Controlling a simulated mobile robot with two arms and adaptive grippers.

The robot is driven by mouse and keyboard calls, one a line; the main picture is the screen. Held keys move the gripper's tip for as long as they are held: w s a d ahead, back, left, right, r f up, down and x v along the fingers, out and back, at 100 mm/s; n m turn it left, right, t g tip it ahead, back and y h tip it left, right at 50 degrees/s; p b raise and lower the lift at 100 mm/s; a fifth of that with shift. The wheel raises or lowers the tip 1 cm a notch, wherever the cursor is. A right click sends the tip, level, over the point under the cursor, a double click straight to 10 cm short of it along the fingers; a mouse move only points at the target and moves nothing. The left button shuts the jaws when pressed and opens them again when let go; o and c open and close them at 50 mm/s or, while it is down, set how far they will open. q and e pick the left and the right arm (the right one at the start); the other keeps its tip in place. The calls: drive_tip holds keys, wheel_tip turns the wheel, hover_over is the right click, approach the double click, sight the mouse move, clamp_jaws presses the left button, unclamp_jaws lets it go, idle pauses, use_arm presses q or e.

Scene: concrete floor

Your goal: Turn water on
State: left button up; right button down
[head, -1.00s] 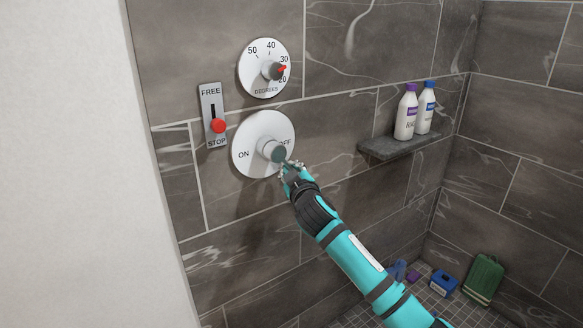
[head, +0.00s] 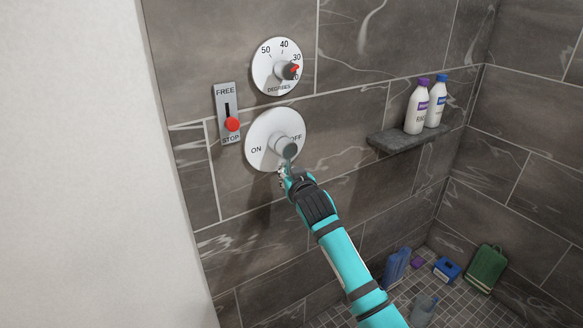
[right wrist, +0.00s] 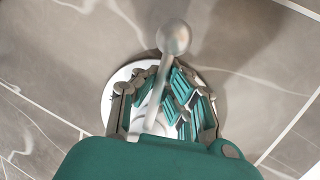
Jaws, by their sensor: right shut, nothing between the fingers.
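The round white ON/OFF dial (head: 262,150) is on the tiled wall, with ON at its left and OFF at its right. A grey lever with a rounded end (head: 289,150) sticks out from its middle. My right gripper (head: 284,172) is just below the lever at the dial's lower edge, shut and empty. In the right wrist view the lever's ball end (right wrist: 173,37) shows ahead of the fingers (right wrist: 160,90), with the white dial (right wrist: 112,97) behind them. I cannot tell whether the fingers touch the lever. My left gripper is out of view.
A temperature dial (head: 268,62) is above, and a FREE/STOP slider with a red knob (head: 232,124) is at the left. A stone shelf (head: 400,140) holds two bottles (head: 417,107). Several items, including a green container (head: 487,267), are on the shower floor.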

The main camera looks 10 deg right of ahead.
drive_tip(key=shift+s+f, duration=0.1)
drive_tip(key=shift+f, duration=0.2)
drive_tip(key=c, duration=1.9)
unclamp_jaws()
drive_tip(key=shift+c, duration=0.2)
drive_tip(key=o, duration=0.5)
drive_tip(key=shift+r, duration=0.25)
drive_tip(key=shift+o, duration=0.2)
drive_tip(key=shift+s, duration=0.1)
drive_tip(key=v, duration=1.2)
